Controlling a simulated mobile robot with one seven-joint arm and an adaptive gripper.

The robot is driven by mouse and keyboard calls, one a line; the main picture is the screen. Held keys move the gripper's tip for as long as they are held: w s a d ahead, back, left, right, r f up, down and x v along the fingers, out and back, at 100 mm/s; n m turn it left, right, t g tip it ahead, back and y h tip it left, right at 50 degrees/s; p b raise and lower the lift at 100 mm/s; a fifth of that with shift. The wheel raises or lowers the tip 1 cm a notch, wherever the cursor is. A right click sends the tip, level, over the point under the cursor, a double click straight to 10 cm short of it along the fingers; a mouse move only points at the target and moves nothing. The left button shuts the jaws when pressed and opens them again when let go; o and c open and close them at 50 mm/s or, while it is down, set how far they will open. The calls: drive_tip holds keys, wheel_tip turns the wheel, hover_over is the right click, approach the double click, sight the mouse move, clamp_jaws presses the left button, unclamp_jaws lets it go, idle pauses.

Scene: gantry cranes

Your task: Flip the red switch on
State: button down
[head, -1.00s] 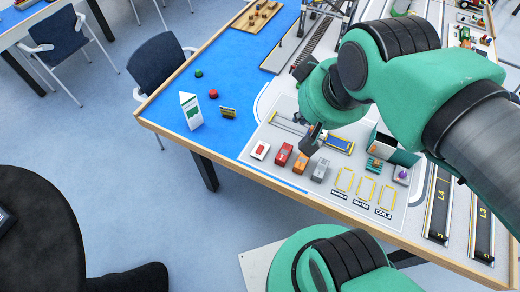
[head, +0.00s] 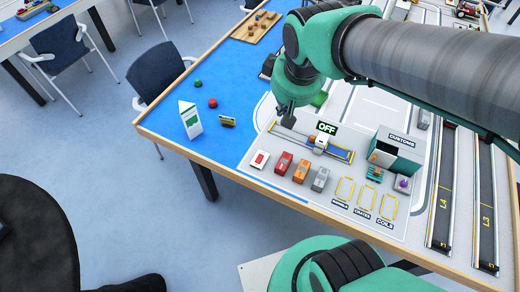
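A small white box with a red top (head: 259,159), which looks like the red switch, sits near the table's front edge at the left end of a row of small blocks. Which way its red part is tipped is too small to tell. A sign reading OFF (head: 326,128) stands behind the row, by a short blue belt with yellow edges. My gripper (head: 287,120) points down above and behind the switch, apart from it. It looks empty, but its fingers are too small and dark to tell whether they are open.
Red (head: 284,163), orange (head: 301,171) and grey (head: 320,178) blocks stand right of the switch. A customs booth (head: 398,150) stands farther right. A white carton (head: 190,119) and red and green knobs stand on the blue surface at left.

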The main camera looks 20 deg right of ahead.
drive_tip(key=w+f+n+g+b, duration=0.1)
drive_tip(key=w+f+n+g, duration=0.15)
drive_tip(key=w+f, duration=0.85)
drive_tip(key=n+b, duration=0.1)
drive_tip(key=n, duration=0.3)
hover_over(260, 155)
drive_tip(key=a, duration=0.1)
wheel_tip(260, 155, down, 18)
drive_tip(key=shift+s+g+h, duration=0.15)
drive_tip(key=shift+g+h, duration=0.1)
drive_tip(key=shift+h, duration=0.15)
drive_tip(key=f+b, duration=0.1)
drive_tip(key=f, duration=0.3)
drive_tip(key=f+b, duration=0.1)
drive_tip(key=f, duration=0.3)
drive_tip(key=w+d+f+b, duration=0.1)
drive_tip(key=f, duration=0.3)
drive_tip(key=shift+d+f+b, duration=0.1)
drive_tip(key=shift+b, duration=0.3)
drive_tip(key=shift+w+d+f, duration=0.1)
drive_tip(key=shift+w+f, duration=0.1)
drive_tip(key=shift+f, duration=0.6)
